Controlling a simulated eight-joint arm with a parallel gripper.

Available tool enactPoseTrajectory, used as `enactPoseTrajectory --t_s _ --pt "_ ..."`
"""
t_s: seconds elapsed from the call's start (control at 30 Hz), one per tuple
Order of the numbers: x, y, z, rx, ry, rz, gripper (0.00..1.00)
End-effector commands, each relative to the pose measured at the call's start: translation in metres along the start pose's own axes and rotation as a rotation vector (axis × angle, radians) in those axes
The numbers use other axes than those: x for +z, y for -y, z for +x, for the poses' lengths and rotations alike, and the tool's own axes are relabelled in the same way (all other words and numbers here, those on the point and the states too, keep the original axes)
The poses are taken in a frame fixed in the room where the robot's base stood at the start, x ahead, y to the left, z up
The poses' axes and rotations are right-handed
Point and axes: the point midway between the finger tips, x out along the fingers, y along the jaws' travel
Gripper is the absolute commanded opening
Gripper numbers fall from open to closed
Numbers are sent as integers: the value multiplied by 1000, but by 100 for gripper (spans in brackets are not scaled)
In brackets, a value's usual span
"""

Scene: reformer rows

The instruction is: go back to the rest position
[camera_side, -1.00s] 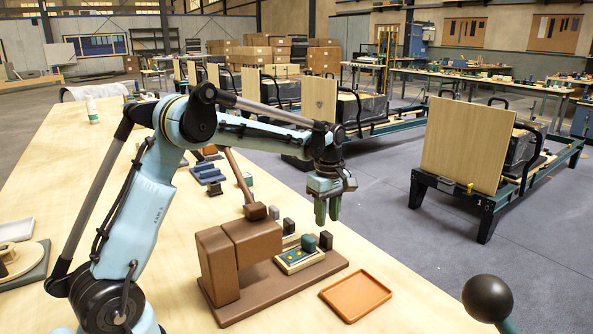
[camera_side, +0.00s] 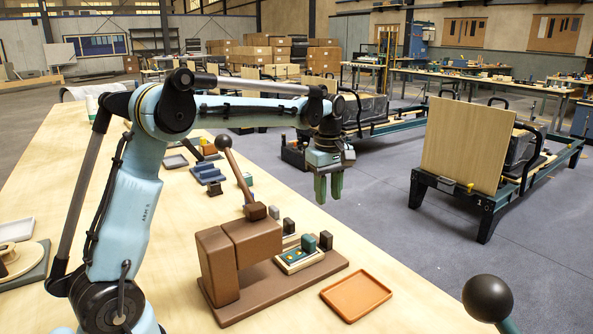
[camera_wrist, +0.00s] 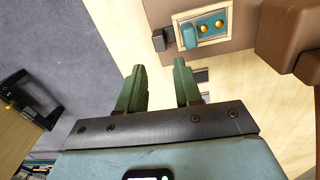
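My gripper (camera_side: 329,196) hangs pointing down in the side view, above and beyond the brown press (camera_side: 240,258), touching nothing there. Its two green fingers are apart with nothing between them. In the wrist view the gripper (camera_wrist: 160,66) also shows an empty gap between the fingertips. The press has a tilted lever with a round knob (camera_side: 223,141). On its base lies a cream-framed teal plate (camera_side: 299,254) with yellow dots. A dark teal block (camera_side: 308,243) stands at the plate; it also shows in the wrist view (camera_wrist: 192,36).
An empty orange tray (camera_side: 356,295) lies right of the press on the wooden table (camera_side: 120,275). Small dark blocks (camera_side: 326,241) stand by the plate. A blue stand (camera_side: 208,173) lies behind the press. A dark ball (camera_side: 487,298) is at front right. Air around the gripper looks clear.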

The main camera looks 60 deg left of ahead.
Motion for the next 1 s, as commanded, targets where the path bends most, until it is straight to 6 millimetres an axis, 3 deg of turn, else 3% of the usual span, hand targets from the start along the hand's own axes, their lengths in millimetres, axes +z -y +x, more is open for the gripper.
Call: enactPoseTrajectory --t_s 0.2,0.47,0.8,1.0 --pt "33 29 -22 109 -47 300 34" --pt "71 74 -31 240 -144 690 34" --pt "110 135 -11 382 -331 1175 34" --pt "123 157 6 428 -430 1369 34"
